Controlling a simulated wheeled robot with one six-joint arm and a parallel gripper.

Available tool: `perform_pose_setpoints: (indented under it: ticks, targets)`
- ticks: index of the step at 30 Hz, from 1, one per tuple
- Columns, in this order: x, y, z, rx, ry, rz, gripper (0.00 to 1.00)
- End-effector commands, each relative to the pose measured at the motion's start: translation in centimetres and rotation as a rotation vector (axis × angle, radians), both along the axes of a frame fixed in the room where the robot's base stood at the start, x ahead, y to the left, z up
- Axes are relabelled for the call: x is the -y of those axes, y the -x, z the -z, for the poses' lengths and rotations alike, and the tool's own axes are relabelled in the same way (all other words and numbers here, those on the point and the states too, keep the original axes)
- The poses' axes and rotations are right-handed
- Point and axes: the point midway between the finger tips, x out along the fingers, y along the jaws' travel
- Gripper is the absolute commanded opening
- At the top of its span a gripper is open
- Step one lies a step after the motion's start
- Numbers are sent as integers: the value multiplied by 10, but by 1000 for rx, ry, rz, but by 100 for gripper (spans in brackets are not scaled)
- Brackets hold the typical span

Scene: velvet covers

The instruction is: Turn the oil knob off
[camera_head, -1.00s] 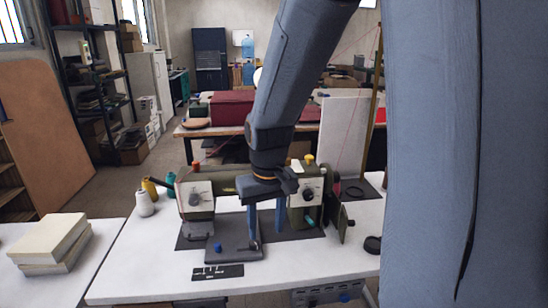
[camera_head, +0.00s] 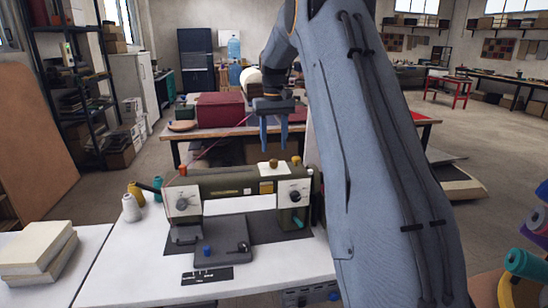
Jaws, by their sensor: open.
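An olive-green sewing machine (camera_head: 236,185) stands on the white table. Several knobs show on it: a dark dial (camera_head: 182,204) on the left white face, another dial (camera_head: 295,196) on the right face, and a small blue knob (camera_head: 206,250) on the grey base box (camera_head: 220,255). A black plate with white markings (camera_head: 207,275) lies in front of that box; its text is too small to read. I cannot tell which knob is the oil knob. My gripper (camera_head: 273,148) is open and empty, fingers pointing down, above the machine and apart from it.
Thread spools (camera_head: 131,208) stand left of the machine. Stacked pale blocks (camera_head: 38,250) sit on the left table. A red case (camera_head: 220,112) is on the table behind. The white tabletop (camera_head: 120,265) is clear at front left.

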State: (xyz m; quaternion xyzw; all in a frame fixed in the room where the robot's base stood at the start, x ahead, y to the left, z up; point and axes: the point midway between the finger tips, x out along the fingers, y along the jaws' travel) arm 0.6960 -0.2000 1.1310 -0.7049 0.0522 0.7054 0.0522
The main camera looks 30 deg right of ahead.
Motion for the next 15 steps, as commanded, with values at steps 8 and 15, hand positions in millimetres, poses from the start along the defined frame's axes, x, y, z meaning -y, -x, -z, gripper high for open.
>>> perform_pose_setpoints:
  ticks: [8,15]
  targets:
    - [-1,1,41,-3,0,0,44]
    - [-1,1,58,0,0,0,44]
